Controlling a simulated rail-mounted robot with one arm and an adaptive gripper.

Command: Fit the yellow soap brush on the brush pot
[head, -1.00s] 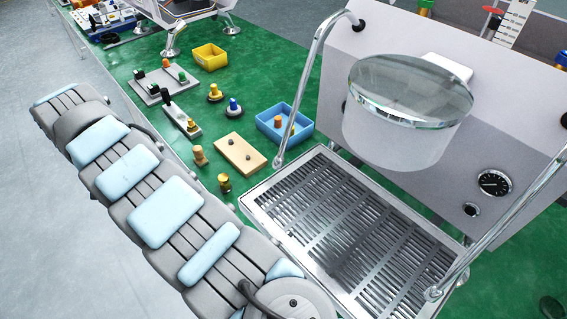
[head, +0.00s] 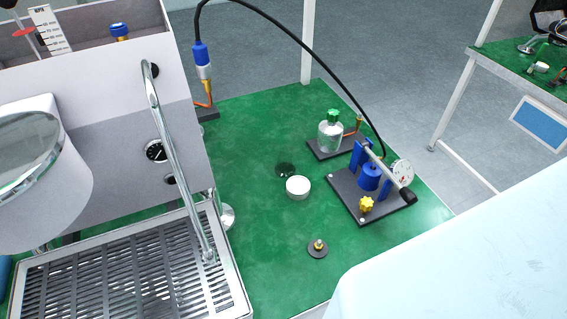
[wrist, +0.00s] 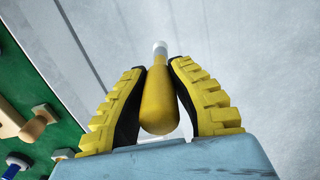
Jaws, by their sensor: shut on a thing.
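The yellow soap brush (wrist: 159,100) is between the two yellow-and-black fingers of my gripper (wrist: 158,66) in the wrist view. The gripper is shut on its thick yellow handle, whose rounded end faces the camera. A pale tip shows at the brush's far end, over grey floor. A small white round pot (head: 298,187), which looks like the brush pot, stands on the green table in the head view. The brush and my gripper do not show in the head view, so their distance from the pot cannot be told.
A glass bottle with a green stopper (head: 331,134) stands behind the pot. A blue fixture with a gauge (head: 370,180) is to its right, a small brass-topped piece (head: 318,248) in front. The espresso machine's drip tray (head: 130,270) is left. Green table around the pot is mostly clear.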

